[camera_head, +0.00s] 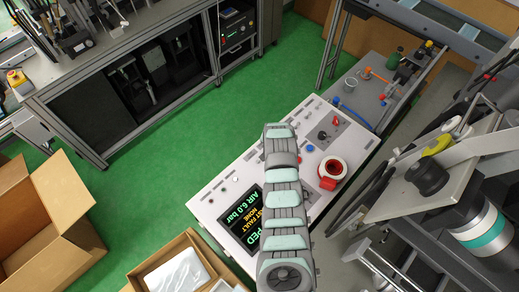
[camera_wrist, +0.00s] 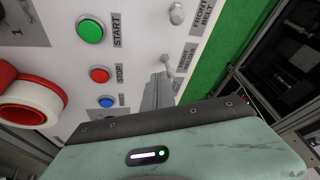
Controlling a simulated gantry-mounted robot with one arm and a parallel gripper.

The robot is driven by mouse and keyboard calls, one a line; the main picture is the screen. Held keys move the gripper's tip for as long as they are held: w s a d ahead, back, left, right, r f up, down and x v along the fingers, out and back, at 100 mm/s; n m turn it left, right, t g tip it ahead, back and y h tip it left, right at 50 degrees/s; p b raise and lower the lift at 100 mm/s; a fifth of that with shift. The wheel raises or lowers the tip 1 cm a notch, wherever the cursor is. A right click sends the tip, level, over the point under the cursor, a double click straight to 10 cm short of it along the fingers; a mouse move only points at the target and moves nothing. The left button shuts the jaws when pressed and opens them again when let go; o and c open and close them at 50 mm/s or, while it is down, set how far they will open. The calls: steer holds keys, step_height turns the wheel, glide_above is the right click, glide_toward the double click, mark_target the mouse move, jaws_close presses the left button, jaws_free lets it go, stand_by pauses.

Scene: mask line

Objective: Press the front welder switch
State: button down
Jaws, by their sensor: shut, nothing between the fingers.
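In the wrist view, a small metal toggle switch (camera_wrist: 167,62) stands on the white control panel (camera_wrist: 135,32) beside a grey label that starts with "FRONT"; the rest is hard to read. My gripper (camera_wrist: 160,82) is shut and empty, with its fingertips right at this switch and overlapping its lower part in the picture. I cannot tell whether they touch it. A second toggle (camera_wrist: 177,14) with another "FRONT" label is further up. In the head view my arm covers the middle of the panel (camera_head: 225,190) and hides my gripper.
Green START (camera_wrist: 90,31), red STOP (camera_wrist: 100,75) and blue (camera_wrist: 106,101) buttons lie left of the fingers. The panel's screen (camera_head: 252,218) reads "AIR 6.0 bar". Open cardboard boxes (camera_head: 45,215) stand at lower left.

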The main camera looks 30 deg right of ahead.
steer(key=shift+w+a, duration=0.1)
steer(key=shift+a, duration=0.05)
steer(key=shift+s+f, duration=0.1)
steer(key=shift+s, duration=0.1)
steer(key=shift+d+r+p, duration=0.2)
steer(key=shift+r+p, duration=0.45)
steer(key=shift+r, duration=0.2)
steer(key=d+v, duration=0.1)
steer(key=v, duration=1.1)
steer(key=shift+d+r, duration=0.2)
steer(key=shift+w, duration=0.1)
